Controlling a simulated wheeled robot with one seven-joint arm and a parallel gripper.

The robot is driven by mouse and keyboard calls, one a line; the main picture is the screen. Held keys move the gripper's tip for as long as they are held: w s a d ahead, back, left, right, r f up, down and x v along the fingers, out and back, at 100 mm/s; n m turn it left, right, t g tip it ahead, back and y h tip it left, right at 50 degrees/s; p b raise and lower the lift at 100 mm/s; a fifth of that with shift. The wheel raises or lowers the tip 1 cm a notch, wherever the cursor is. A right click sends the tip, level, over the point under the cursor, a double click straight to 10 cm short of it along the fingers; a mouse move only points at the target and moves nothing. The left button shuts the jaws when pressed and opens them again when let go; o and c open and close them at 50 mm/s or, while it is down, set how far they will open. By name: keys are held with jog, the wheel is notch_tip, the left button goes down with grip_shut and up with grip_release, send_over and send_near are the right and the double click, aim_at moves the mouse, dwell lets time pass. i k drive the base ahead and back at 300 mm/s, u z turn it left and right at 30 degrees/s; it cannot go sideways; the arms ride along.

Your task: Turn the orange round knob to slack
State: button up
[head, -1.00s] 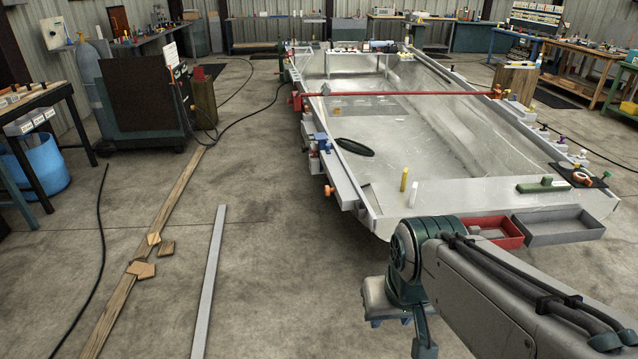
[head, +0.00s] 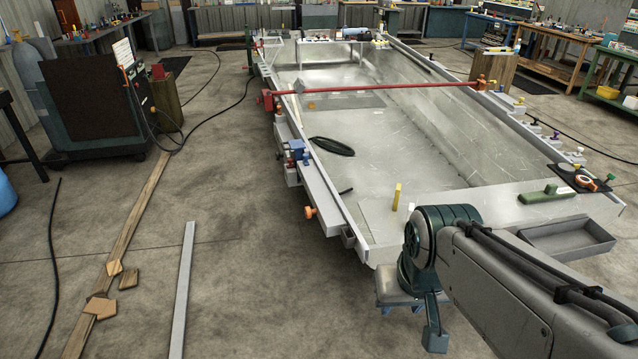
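An orange round knob (head: 310,212) sticks out from the outer left side of the open metal hull (head: 400,130), near its front left corner. Another orange round part (head: 585,182) lies on a black plate at the hull's right edge, and a small orange piece (head: 481,79) sits at the right end of the red bar. My gripper (head: 412,310) hangs low in front of the hull's near end, right of and nearer than the left-side knob, and apart from it. Its fingertips are partly hidden by my arm, and I cannot tell whether they are open.
A red bar (head: 380,89) crosses the hull. A blue clamp-like part (head: 297,150) sits on the left rail. A grey tray (head: 570,238) stands by the near right end. A long metal strip (head: 183,290) and wood pieces (head: 115,285) lie on the left floor.

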aim_at(308, 213)
jog(key=u, duration=0.25)
jog(key=i, duration=1.85)
jog(key=u, duration=0.55)
